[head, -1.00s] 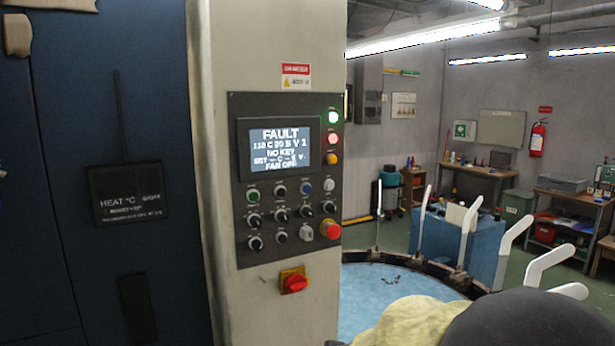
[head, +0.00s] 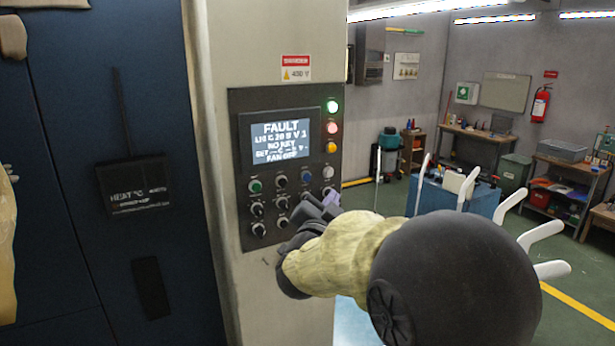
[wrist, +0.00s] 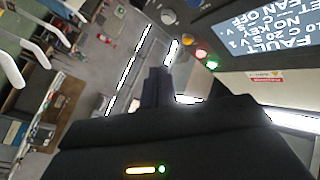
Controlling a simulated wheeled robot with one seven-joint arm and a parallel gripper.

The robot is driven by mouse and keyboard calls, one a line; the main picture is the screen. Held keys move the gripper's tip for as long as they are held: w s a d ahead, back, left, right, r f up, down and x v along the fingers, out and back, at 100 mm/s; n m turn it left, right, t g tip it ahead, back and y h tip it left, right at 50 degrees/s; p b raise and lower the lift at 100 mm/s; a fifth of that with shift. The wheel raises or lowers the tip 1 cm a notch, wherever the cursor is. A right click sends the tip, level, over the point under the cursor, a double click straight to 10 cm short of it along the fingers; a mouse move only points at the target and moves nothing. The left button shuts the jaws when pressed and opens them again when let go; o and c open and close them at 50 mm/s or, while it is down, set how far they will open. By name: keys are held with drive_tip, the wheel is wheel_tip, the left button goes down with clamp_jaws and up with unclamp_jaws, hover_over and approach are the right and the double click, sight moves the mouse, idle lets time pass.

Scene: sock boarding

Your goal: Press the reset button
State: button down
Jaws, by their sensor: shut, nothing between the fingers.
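The control panel (head: 240,150) is on a pale column, with a screen (head: 281,141) reading FAULT and NO KEY. Below it are a green button (head: 255,186), a blue button (head: 306,176), a pale grey button (head: 328,172) and several black knobs. I cannot read their labels, so I cannot tell which is reset. My gripper (head: 328,200) is shut and empty, in front of the panel's lower right. It hides the red mushroom button and part of the lower controls. Contact cannot be told. In the wrist view, the shut fingers (wrist: 156,88) point past the panel's screen (wrist: 265,35).
Green, red and amber lamps (head: 331,127) line the panel's right edge. A blue cabinet door (head: 110,70) stands left. White upright arms (head: 510,205) stand right of my arm. Workbenches (head: 475,140) and a fire extinguisher (head: 540,103) are far behind.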

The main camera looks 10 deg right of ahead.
drive_tip(key=p, duration=0.4)
approach(307, 178)
drive_tip(key=shift+w+d+r, duration=0.25)
drive_tip(key=shift+w+d, duration=0.9)
drive_tip(key=shift+d, duration=0.05)
drive_tip(key=shift+w+d+r, duration=0.2)
drive_tip(key=shift+w+d, duration=0.95)
drive_tip(key=shift+d, duration=0.05)
drive_tip(key=shift+w, duration=0.1)
drive_tip(key=shift+w+a, duration=0.15)
drive_tip(key=shift+w, duration=0.1)
drive_tip(key=shift+w+a, duration=0.15)
drive_tip(key=shift+w, duration=0.25)
idle(0.6)
drive_tip(key=shift+s+b, duration=0.15)
drive_tip(key=shift+b, duration=0.25)
drive_tip(key=shift+s+d+b, duration=0.3)
drive_tip(key=shift+s+b, duration=0.15)
drive_tip(key=shift+s, duration=0.2)
